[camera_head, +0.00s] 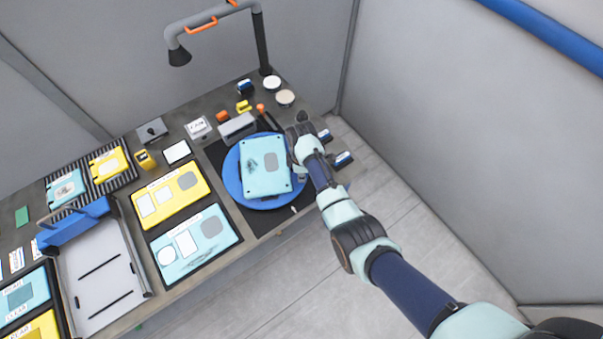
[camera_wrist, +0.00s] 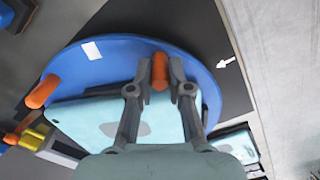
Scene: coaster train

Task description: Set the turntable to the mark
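The turntable (camera_head: 232,184) is a round blue disc on a black mat, with a light teal panel (camera_head: 265,178) lying on it. In the wrist view the turntable (camera_wrist: 110,60) has a white patch (camera_wrist: 92,50) near its rim. A white arrow (camera_wrist: 226,63) on the mat points at the rim, apart from the patch. Two orange pegs stand near the rim: one (camera_wrist: 42,92) at the left, free, and one (camera_wrist: 160,72) between my fingers. My gripper (camera_wrist: 159,68) appears shut on this second peg, a finger against each side. In the head view my gripper (camera_head: 303,130) covers the turntable's upper right edge.
A grey block (camera_head: 237,126) stands behind the turntable, with small yellow and orange parts nearby. Yellow (camera_head: 171,196) and teal (camera_head: 195,244) panels lie to the left. Small blue-and-white items (camera_head: 344,158) lie right of my gripper. A lamp (camera_head: 262,40) rises at the back.

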